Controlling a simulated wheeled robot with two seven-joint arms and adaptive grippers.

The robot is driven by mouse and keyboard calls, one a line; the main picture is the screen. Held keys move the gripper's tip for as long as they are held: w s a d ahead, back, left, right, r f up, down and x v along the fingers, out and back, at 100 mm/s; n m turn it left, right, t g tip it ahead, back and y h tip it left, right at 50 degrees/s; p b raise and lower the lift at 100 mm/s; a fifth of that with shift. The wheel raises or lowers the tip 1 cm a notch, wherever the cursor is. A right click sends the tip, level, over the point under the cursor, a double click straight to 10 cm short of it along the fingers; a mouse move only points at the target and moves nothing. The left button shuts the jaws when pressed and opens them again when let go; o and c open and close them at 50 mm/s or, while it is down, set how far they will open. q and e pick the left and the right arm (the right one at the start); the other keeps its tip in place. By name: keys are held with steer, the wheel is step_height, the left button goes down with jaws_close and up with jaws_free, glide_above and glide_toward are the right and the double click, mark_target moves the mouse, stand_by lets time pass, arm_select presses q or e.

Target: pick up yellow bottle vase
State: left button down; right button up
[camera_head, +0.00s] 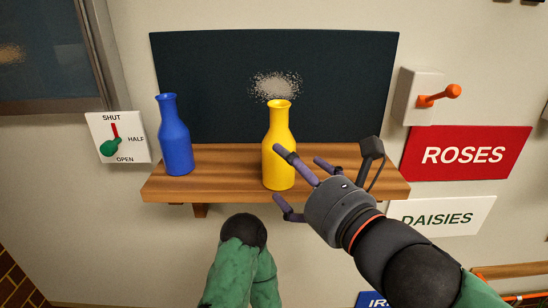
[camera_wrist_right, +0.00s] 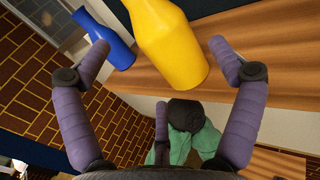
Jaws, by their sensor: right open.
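In the right wrist view, the yellow vase (camera_wrist_right: 172,45) shows large beyond the two open fingertips (camera_wrist_right: 160,44); nothing is held. Contact cannot be told. The blue bottle vase (camera_head: 174,135) stands upright at the shelf's left end and also shows in the wrist view (camera_wrist_right: 103,38). My left gripper is not in view.
A dark panel (camera_head: 210,80) backs the shelf. A lever plate marked shut, half, open (camera_head: 132,150) is on the left wall. An orange-handled switch (camera_head: 418,95) and the ROSES (camera_head: 465,154) and DAISIES (camera_head: 440,217) signs are right. The shelf between the vases is clear.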

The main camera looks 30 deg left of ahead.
mark_target(267, 150)
steer(key=x, duration=0.9)
steer(key=shift+w+a+f, duration=0.1)
steer(key=shift+a+f, duration=0.1)
steer(key=shift+a, duration=0.1)
steer(key=shift+d, duration=0.3)
steer(key=shift+c, duration=0.8)
steer(key=c, duration=0.5)
steer(key=shift+a, duration=0.1)
steer(key=c, duration=0.8)
